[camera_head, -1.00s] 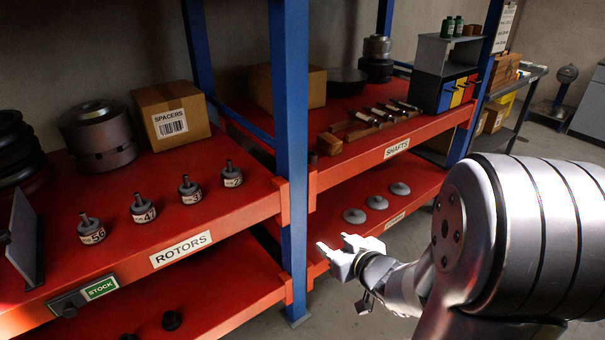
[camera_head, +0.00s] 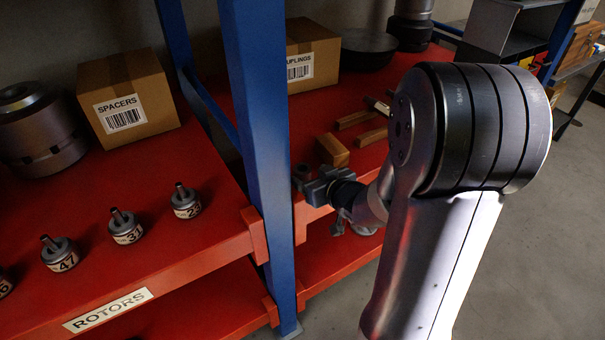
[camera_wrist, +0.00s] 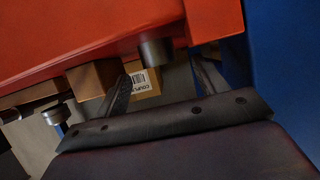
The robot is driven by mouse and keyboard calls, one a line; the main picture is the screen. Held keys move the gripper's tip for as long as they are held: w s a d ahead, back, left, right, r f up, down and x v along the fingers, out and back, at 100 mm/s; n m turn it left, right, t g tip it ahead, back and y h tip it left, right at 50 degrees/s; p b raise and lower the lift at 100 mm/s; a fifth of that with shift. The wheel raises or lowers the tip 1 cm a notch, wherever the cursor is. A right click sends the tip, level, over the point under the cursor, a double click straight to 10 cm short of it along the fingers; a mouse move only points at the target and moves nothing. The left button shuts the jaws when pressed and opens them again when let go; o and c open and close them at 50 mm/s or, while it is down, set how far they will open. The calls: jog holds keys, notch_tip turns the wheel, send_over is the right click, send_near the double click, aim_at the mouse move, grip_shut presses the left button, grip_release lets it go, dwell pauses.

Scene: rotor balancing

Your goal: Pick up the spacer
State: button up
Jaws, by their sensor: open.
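The spacer looks to be a small grey cylinder (camera_wrist: 153,52) on the red shelf edge in the wrist view, where the scene appears upside down. It lies between the lines of my two fingers, just beyond their tips. In the head view a small grey piece at the tip of my gripper (camera_head: 305,182) may be it, but I cannot tell it from a finger. My gripper (camera_wrist: 160,67) is open and empty, at the front of the shafts shelf beside the blue post. I see no contact with the cylinder.
A wooden block (camera_head: 332,150) stands close by my gripper. The blue post (camera_head: 262,120) is just left of it. A couplings box (camera_head: 312,55) and a spacers box (camera_head: 128,105) stand further back. Several numbered rotors, one marked 47 (camera_head: 60,254), line the left shelf.

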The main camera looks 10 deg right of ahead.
aim_at(307, 173)
jog(key=x, duration=0.5)
jog(key=shift+s+d+f, duration=0.1)
jog(key=shift+f, duration=0.15)
jog(key=c, duration=1.3)
jog(key=shift+o, duration=0.2)
jog(key=shift+r, duration=0.15)
jog(key=shift+r, duration=0.5)
jog(key=shift+s+d+r+p, duration=0.15)
jog(key=shift+s+r, duration=0.1)
jog(key=shift+r, duration=0.35)
jog(key=shift+s+d+r+p, duration=0.1)
jog(key=shift+s+r+p, duration=0.1)
jog(key=shift+r, duration=0.4)
jog(key=s+d, duration=0.4)
jog(key=s, duration=1.2)
jog(key=shift+s+d+p, duration=0.2)
jog(key=shift+s+p, duration=0.05)
jog(key=shift+p, duration=0.2)
